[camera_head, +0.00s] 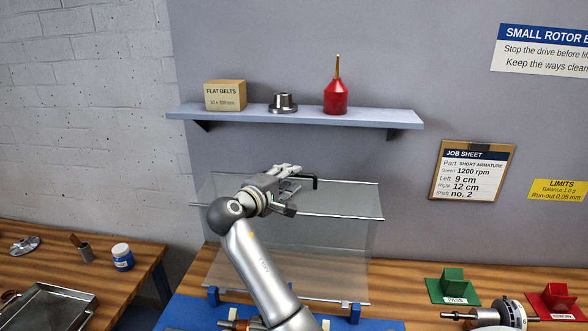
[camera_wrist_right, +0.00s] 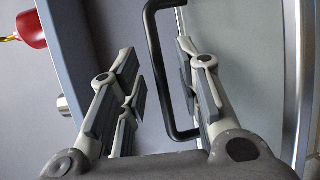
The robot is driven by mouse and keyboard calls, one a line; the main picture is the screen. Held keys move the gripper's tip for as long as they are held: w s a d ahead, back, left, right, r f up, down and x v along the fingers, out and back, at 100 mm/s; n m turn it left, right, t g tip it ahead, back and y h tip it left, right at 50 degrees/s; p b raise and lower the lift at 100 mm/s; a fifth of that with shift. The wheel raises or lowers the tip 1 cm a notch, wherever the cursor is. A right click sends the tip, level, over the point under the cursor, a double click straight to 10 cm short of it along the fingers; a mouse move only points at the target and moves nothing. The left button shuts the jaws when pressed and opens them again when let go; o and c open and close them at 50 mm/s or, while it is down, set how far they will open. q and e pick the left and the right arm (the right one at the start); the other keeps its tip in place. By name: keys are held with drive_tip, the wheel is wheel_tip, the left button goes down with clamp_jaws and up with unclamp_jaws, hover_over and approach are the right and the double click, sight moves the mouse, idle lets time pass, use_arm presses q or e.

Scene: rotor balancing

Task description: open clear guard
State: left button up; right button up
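The clear guard (camera_head: 340,245) is a see-through box-like cover with thin metal edges, standing over the blue machine on the bench; it looks closed. Its black bar handle (camera_head: 315,182) is at the top, just right of my right gripper (camera_head: 290,193). In the right wrist view my right gripper (camera_wrist_right: 161,80) is open, and the black handle (camera_wrist_right: 157,75) shows between its fingers, closer to the right-hand finger. I cannot tell whether they touch. The guard's pane (camera_wrist_right: 245,65) fills the right of that view. My forearm hides part of the guard. My left gripper is not in view.
A shelf (camera_head: 300,117) above holds a belt box (camera_head: 226,95), a metal flanged part (camera_head: 283,103) and a red oil can (camera_head: 336,97). Green (camera_head: 455,286) and red (camera_head: 555,300) stands and a rotor (camera_head: 490,314) are at the right. A tray (camera_head: 50,306) lies at the left.

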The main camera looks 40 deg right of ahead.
drive_tip(key=shift+p+x, duration=0.4)
drive_tip(key=shift+x, duration=1)
drive_tip(key=shift+c, duration=0.4)
drive_tip(key=shift+f, duration=0.1)
clamp_jaws()
